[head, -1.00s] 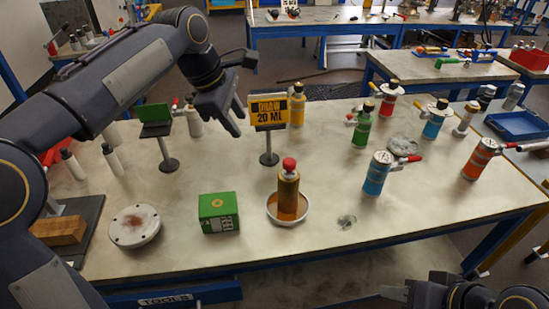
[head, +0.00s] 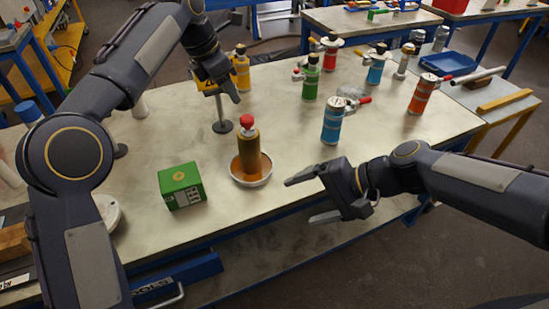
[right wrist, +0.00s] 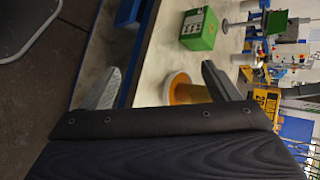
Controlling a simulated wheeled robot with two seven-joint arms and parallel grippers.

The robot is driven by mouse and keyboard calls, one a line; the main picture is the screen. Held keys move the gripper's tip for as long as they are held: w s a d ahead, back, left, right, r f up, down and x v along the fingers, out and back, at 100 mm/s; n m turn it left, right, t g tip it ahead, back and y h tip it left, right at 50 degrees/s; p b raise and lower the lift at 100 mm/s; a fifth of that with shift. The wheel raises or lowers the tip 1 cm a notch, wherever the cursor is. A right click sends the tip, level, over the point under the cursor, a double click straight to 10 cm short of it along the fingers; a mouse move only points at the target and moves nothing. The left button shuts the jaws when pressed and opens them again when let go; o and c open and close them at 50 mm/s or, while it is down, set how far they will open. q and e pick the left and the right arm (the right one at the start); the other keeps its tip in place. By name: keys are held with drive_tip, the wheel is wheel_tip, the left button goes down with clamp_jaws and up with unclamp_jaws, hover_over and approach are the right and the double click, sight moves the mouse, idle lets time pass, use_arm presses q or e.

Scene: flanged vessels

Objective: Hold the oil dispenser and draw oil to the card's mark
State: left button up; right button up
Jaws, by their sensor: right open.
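The oil dispenser (head: 249,152), an amber bottle with a red cap, stands upright in a shallow white dish (head: 266,180) near the table's front edge. In the right wrist view the dish (right wrist: 180,77) shows between my fingers, with amber in it. My right gripper (head: 299,201) is open and empty, apart from the bottle, to its right and nearer the front edge. Whether the left fingers are open is unclear.
A green box (head: 181,186) sits left of the dish. A blue bottle (head: 332,121) stands to the right, with green (head: 311,78), red and orange (head: 422,95) ones beyond. The tabletop between the dish and the blue bottle is mostly clear.

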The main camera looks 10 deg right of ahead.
drive_tip(key=w+a+f+m+t+y, duration=0.1)
drive_tip(key=w+a+f+m+y, duration=0.1)
drive_tip(key=w+m, duration=0.3)
drive_tip(key=w+a+f+m+y, duration=0.1)
drive_tip(key=w+a+m+y, duration=0.1)
drive_tip(key=w, duration=0.4)
drive_tip(key=m+t+y, duration=0.1)
drive_tip(key=m+t, duration=0.5)
drive_tip(key=m, duration=0.4)
approach(259, 154)
drive_tip(key=x, duration=0.4)
drive_tip(key=shift+w+a, duration=0.25)
drive_tip(key=shift+a, duration=0.05)
drive_tip(key=shift+w+a+m, duration=0.15)
drive_tip(key=shift+w+m, duration=0.05)
drive_tip(key=shift+m, duration=0.1)
drive_tip(key=x, duration=0.7)
drive_tip(key=shift+a, duration=0.2)
drive_tip(key=shift+c, duration=0.2)
drive_tip(key=c, duration=1.3)
